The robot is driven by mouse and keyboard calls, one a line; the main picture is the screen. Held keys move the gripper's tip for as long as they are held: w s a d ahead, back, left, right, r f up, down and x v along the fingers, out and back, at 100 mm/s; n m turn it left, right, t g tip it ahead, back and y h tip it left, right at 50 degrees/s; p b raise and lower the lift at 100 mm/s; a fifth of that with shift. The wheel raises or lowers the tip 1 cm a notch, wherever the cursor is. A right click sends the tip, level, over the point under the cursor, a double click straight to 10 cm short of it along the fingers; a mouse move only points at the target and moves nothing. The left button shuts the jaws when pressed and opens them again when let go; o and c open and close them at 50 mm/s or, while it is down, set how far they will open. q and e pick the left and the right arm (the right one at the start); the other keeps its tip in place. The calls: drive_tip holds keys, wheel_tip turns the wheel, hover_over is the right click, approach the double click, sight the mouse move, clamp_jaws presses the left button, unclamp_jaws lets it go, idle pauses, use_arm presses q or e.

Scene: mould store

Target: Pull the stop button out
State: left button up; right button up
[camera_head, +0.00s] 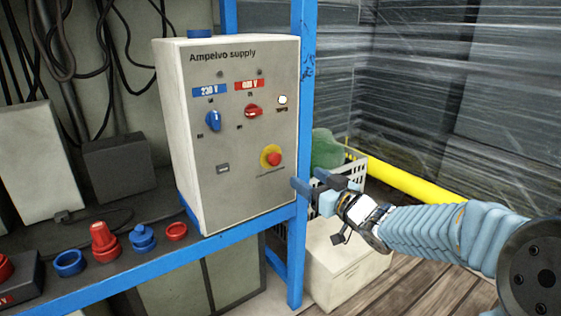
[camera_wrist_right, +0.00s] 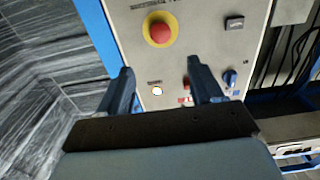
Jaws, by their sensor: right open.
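The stop button (camera_head: 274,159) is a red mushroom head on a yellow disc, low on the front of the grey box marked "Ampelvo supply" (camera_head: 228,190). The stop button also shows in the right wrist view (camera_wrist_right: 160,32), beyond the fingertips and near the top. My right gripper (camera_head: 307,183) is open and empty, to the right of the button and slightly below it, apart from it. Its two fingers also show in the right wrist view (camera_wrist_right: 158,80), spread apart with the panel behind them. My left gripper is not in view.
The panel also has a blue knob (camera_head: 213,120), a red knob (camera_head: 253,111) and a white lamp (camera_head: 282,99). A blue shelf post (camera_head: 301,110) stands at the box's right edge. Several red and blue fittings lie on the shelf at left. A basket (camera_head: 352,168) stands behind my right gripper.

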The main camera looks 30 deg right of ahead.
sight(276, 159)
drive_tip(key=w, duration=0.8)
drive_tip(key=w+a, duration=0.1)
drive_tip(key=w, duration=0.3)
drive_tip(key=shift+w+p, duration=0.25)
drive_tip(key=shift+p, duration=0.05)
drive_tip(key=shift+a, duration=0.1)
drive_tip(key=shift+c, duration=0.3)
